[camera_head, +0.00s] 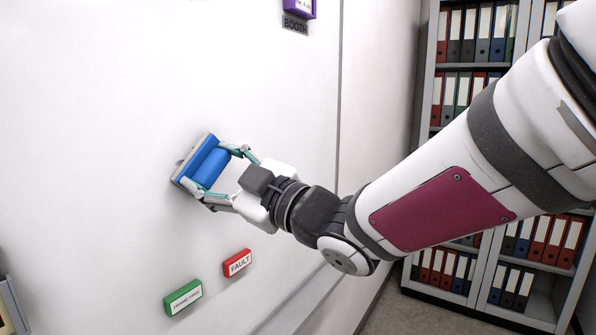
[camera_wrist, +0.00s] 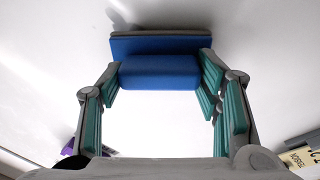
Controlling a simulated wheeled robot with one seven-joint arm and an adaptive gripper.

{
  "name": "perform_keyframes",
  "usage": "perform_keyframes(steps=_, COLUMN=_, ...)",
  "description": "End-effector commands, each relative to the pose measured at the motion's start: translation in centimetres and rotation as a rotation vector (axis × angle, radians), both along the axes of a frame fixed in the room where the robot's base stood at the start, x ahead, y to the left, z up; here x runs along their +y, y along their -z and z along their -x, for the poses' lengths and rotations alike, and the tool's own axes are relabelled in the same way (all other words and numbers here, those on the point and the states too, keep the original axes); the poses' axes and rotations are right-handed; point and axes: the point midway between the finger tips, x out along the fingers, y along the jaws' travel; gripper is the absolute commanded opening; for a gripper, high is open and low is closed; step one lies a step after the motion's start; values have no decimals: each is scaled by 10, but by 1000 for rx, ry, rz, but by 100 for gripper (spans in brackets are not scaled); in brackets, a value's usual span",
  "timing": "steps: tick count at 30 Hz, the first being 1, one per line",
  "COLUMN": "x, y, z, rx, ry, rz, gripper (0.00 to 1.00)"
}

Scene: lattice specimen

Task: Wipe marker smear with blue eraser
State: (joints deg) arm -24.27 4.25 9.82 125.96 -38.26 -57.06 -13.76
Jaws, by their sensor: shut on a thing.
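The blue eraser (camera_head: 208,165) has a blue block handle and a grey pad facing the white board (camera_head: 90,110). My gripper (camera_head: 211,168) is shut on the handle, with one teal-padded finger on each side. In the wrist view the eraser (camera_wrist: 158,46) sits across the fingertips of my gripper (camera_wrist: 162,74). The pad is at or very close to the board; I cannot tell if it touches. A small grey mark (camera_head: 180,161) shows at the pad's left edge, and a grey patch (camera_wrist: 118,17) shows beyond it in the wrist view; smear or shadow is unclear. The eraser hides the board behind it.
A red FAULT block (camera_head: 237,263) and a green block (camera_head: 183,297) are on the board below my gripper. A purple box (camera_head: 300,7) is above. A grey-edged object (camera_head: 12,305) is at lower left. Binder shelves (camera_head: 470,66) stand right. The board's left is clear.

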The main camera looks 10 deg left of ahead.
Motion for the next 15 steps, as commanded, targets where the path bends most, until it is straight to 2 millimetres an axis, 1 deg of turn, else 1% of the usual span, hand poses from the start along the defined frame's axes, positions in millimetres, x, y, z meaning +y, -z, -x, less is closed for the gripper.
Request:
perform_keyframes(steps=12, x=-10, y=1, z=-30, rx=-1, ry=2, rz=0, gripper=28)
perform_keyframes(steps=15, x=-11, y=1, z=-33, rx=-1, ry=2, rz=0, gripper=28)
